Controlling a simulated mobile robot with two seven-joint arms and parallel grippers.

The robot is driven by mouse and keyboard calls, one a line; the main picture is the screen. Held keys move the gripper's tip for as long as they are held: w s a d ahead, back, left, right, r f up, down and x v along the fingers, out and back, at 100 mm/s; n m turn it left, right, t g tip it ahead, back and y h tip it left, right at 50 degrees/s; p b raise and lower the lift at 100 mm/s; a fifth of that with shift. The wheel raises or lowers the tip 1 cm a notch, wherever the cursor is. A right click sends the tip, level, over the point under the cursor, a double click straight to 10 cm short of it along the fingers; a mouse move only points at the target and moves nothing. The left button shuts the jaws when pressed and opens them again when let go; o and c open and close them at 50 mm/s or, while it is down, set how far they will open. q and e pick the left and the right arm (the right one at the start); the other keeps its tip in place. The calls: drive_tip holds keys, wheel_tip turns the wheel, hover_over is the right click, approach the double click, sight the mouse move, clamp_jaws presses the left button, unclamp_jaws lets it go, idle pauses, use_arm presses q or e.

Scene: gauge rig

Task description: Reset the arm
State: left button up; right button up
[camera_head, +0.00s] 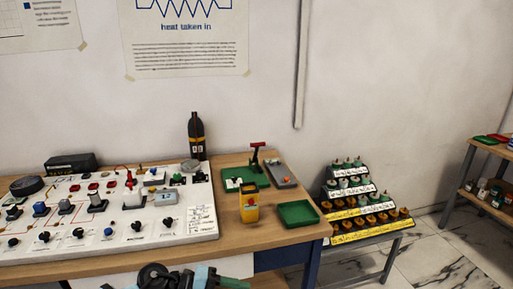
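Black and teal parts of my own arm show at the bottom edge of the head view, in front of the table, cut off by the frame. I cannot tell which arm they belong to. No gripper fingertips can be made out, and nothing is seen held. A white control panel (75,251) with knobs, switches and red buttons lies on the wooden table (285,234), left of centre. My arm parts appear below its front edge and do not visibly touch it.
A stepped rack (362,226) stands right of the table. A shelf (466,172) is at far right.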

use_arm(q)
drive_tip(key=s+a+f+n+t+y, duration=0.3)
drive_tip(key=s+a+f+n+y, duration=0.1)
drive_tip(key=s+n, duration=0.4)
drive_tip(key=s+a+f+n+t+y, duration=0.3)
drive_tip(key=s+a+f+n, duration=0.3)
drive_tip(key=n, duration=0.5)
drive_tip(key=s+a+f+n+t+y, duration=0.2)
drive_tip(key=s+a+f+n+y, duration=0.3)
drive_tip(key=s+f+n, duration=0.4)
drive_tip(key=shift+s+a+n+t+y, duration=0.2)
drive_tip(key=shift+s+n+t+y, duration=0.15)
drive_tip(key=shift+s+n, duration=0.65)
